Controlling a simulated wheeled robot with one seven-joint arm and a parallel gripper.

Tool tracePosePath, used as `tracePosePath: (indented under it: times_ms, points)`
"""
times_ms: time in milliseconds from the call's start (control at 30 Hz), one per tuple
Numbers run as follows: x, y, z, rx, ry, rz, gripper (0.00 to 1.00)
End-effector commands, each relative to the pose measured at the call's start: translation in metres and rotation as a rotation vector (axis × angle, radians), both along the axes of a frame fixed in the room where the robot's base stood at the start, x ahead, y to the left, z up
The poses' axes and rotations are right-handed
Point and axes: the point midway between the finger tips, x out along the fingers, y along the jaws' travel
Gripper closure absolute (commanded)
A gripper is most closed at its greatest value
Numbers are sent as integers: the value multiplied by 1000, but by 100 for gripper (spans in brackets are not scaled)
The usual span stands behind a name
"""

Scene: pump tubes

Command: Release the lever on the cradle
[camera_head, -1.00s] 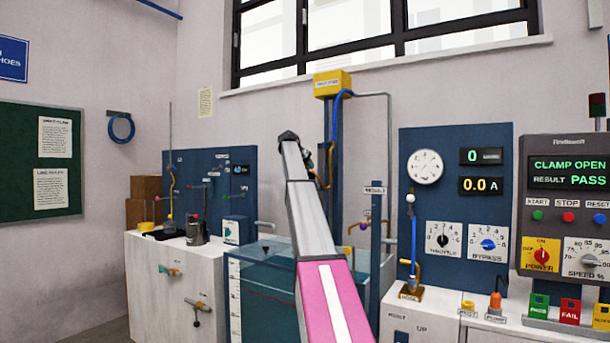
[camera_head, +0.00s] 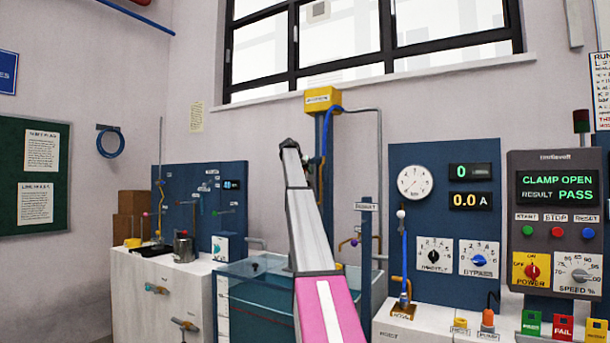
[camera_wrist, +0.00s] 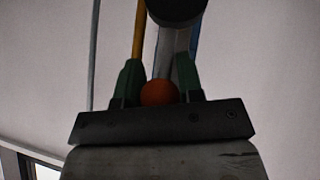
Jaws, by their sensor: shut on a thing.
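In the wrist view my gripper (camera_wrist: 158,74) has its two dark green fingers close on either side of an orange-red ball knob (camera_wrist: 158,95). The knob sits at the near end of a grey lever bar (camera_wrist: 166,52), which runs up to a dark round part (camera_wrist: 177,9). The gripper is shut on this lever. In the head view my arm reaches up beside the column with the yellow top box (camera_head: 322,99). The arm hides the gripper, the lever and most of the cradle there.
A water tank (camera_head: 252,268) stands below my arm. A gauge board (camera_head: 445,160) and a control panel (camera_head: 556,185) reading "CLAMP OPEN" and "RESULT PASS" are to the right. A yellow rod (camera_wrist: 138,30) and a blue tube run close beside the lever.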

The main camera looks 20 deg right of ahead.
Motion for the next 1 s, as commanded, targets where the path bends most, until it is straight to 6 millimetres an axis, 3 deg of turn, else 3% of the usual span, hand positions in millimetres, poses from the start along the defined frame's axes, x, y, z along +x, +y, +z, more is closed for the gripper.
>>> tracePosePath:
  times_ms: [467,500,567,1000]
  points:
    - [1,-3,-5,4,5,-2,100]
    - [1,-3,-6,4,5,-2,59]
    - [1,-3,-6,4,5,-2,41]
    - [-1,3,2,4,2,0,41]
